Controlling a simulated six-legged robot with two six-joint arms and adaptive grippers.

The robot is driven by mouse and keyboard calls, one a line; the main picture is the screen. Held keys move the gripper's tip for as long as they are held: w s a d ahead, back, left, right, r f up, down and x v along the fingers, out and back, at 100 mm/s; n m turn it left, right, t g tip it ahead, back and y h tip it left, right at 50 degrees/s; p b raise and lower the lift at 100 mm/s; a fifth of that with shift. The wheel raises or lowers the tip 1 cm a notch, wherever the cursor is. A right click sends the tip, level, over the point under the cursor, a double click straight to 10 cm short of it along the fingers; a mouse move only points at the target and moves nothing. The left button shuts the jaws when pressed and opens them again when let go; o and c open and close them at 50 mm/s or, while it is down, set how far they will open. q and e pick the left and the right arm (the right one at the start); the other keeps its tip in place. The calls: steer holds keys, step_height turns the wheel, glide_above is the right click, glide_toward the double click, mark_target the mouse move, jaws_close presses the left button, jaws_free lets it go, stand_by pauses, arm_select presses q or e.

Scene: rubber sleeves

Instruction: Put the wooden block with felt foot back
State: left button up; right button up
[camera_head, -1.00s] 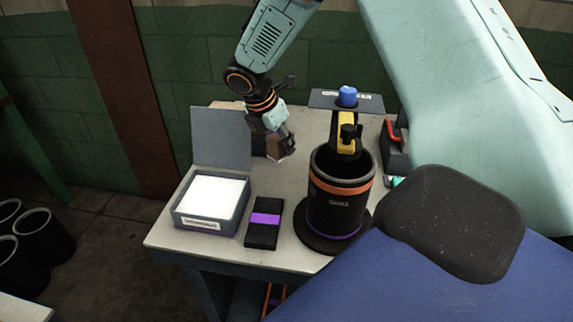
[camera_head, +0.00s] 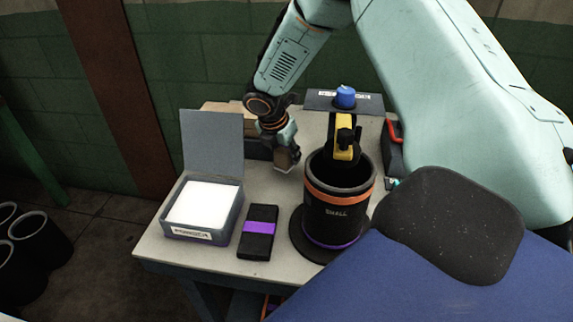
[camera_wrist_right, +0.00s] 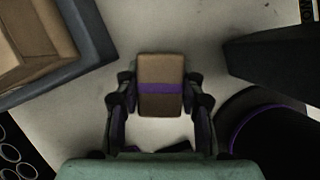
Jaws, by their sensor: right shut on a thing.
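The wooden block (camera_wrist_right: 160,72), brown with a purple band across it, is between the fingers of my right gripper (camera_wrist_right: 160,98). In the head view my right gripper (camera_head: 285,158) is shut on this block (camera_head: 284,161), over the back middle of the table, left of the black cylinder. The block's pale lower edge shows there, but I cannot tell whether it touches the table. The felt foot is not clearly seen. My left gripper is not in view.
A black cylinder (camera_head: 338,218) with an orange band stands on a round base. An open grey box (camera_head: 205,236) with a white inside stands at left, beside a black case with a purple band (camera_head: 258,243). A brown item in a grey tray (camera_wrist_right: 75,65) lies behind.

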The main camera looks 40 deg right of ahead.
mark_target(285, 163)
steer(key=shift+s+a+f, duration=0.15)
steer(key=shift+a+f, duration=0.9)
steer(key=shift+d+f, duration=0.2)
steer(key=shift+d, duration=0.1)
steer(key=o, duration=0.8)
steer(key=shift+d+f, duration=0.2)
steer(key=shift+d, duration=0.15)
steer(key=shift+c, duration=0.2)
steer(key=shift+o, duration=0.8)
steer(key=shift+d+f, duration=0.1)
steer(key=shift+d, duration=0.05)
steer(key=o, duration=0.3)
steer(key=shift+a+r, duration=0.3)
steer(key=shift+a, duration=0.1)
steer(key=shift+a+r, duration=0.15)
steer(key=shift+a, duration=0.05)
steer(key=shift+d+f, duration=0.2)
steer(key=shift+d, duration=0.15)
steer(key=shift+r, duration=0.25)
arm_select(q)
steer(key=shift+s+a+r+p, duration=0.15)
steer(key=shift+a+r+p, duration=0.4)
steer(key=shift+p, duration=0.2)
arm_select(e)
steer(key=v, duration=1.1)
steer(key=shift+a+r, duration=0.25)
steer(key=shift+a, duration=0.15)
steer(key=shift+d, duration=0.1)
